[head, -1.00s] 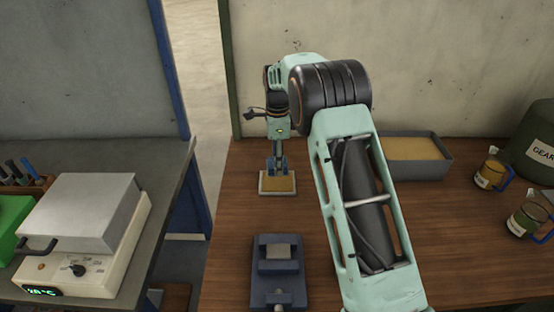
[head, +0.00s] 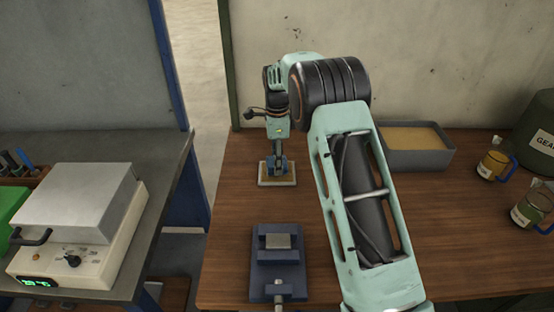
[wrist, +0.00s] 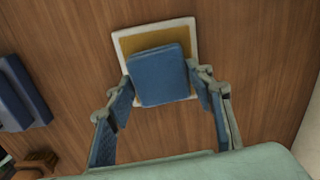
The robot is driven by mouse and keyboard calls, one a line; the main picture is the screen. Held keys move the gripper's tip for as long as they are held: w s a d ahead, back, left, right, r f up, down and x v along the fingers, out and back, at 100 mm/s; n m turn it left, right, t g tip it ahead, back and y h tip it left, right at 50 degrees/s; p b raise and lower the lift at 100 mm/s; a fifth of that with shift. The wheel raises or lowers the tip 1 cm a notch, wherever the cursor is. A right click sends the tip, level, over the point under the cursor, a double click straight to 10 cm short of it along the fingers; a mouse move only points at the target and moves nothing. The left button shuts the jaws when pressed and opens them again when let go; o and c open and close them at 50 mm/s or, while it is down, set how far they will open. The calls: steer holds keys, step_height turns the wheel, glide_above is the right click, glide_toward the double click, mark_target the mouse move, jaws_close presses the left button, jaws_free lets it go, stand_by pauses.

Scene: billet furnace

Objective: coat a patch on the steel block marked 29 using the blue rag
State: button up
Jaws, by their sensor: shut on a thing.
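My gripper (head: 278,172) is shut on the blue rag, a folded pad (wrist: 158,75) between the fingers in the wrist view. The rag is over a shallow pale tray (wrist: 119,45) with a tan-yellow filling (wrist: 146,43), covering much of it; I cannot tell if it touches. The tray's rim also shows in the head view (head: 263,181), below my gripper. A grey steel block (head: 278,241) sits in a dark blue vise (head: 270,272) nearer the front of the wooden bench. No number is readable on the block.
A grey bin (head: 418,161) of tan material stands at the back right. Bare wood lies between tray and vise.

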steer(key=shift+f, duration=0.6)
stand_by(1.3)
steer(key=shift+r+p, duration=2.1)
steer(key=shift+r, duration=1.45)
